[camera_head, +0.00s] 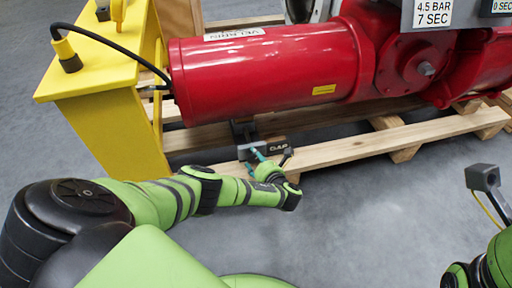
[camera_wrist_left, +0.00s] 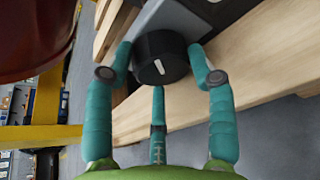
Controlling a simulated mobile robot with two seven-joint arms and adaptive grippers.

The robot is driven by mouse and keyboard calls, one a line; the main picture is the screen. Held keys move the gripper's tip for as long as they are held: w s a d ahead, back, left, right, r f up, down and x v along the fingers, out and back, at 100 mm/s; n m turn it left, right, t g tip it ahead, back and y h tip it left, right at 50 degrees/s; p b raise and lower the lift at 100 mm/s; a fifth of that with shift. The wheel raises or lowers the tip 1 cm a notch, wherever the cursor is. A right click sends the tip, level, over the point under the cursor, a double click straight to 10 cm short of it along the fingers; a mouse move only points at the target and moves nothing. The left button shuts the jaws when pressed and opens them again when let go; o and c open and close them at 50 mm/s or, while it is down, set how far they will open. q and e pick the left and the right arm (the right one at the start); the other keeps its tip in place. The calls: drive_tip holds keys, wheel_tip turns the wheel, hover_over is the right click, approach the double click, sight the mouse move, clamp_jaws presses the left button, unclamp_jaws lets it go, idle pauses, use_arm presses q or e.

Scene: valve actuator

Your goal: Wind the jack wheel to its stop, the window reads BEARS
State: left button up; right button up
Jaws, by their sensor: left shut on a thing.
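A black round wheel (camera_wrist_left: 162,62) with a white pointer mark sits on the face of a grey housing (camera_wrist_left: 180,20). My left gripper's teal fingers (camera_wrist_left: 160,75) are shut around its rim, one on each side, with a third finger below. In the head view my left gripper (camera_head: 258,162) is at a small dark-and-grey unit (camera_head: 268,148) under the red cylinder. The white lettering on that unit is too small to read surely, and the wheel is mostly hidden there.
The large red cylinder (camera_head: 262,75) lies above a wooden pallet (camera_head: 345,150). A yellow stand (camera_head: 95,90) with a black cable is at left. A plate (camera_head: 432,14) reads 4.5 BAR, 7 SEC. Grey floor (camera_head: 375,220) is open in front.

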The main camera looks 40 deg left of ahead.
use_arm(q)
drive_tip(key=shift+w+r, duration=0.3)
drive_tip(key=shift+w, duration=0.05)
drive_tip(key=o, duration=1.1)
drive_tip(key=shift+f, duration=0.1)
drive_tip(key=shift+s, duration=0.1)
drive_tip(key=shift+s+d, duration=0.2)
drive_tip(key=shift+d, duration=0.2)
drive_tip(key=v, duration=1.1)
